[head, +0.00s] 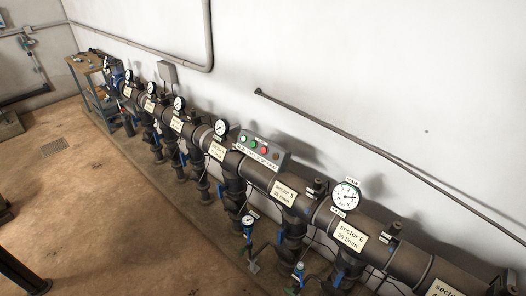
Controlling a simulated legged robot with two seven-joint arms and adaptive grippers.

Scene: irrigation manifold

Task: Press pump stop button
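A grey control box (281,162) sits on top of the dark manifold pipe, near the middle of the head view. Its sloped face has a row of small round controls. Among them are a green button (254,146) and a red button (264,150). Neither of my grippers shows in the head view, and nothing is touching the box.
The manifold pipe (260,174) runs along the white wall, with several gauges and sector signs. A large gauge (345,196) stands right of the box. Valves with blue handles hang below. A workbench (88,65) stands at the far left. The brown floor (100,190) is mostly clear.

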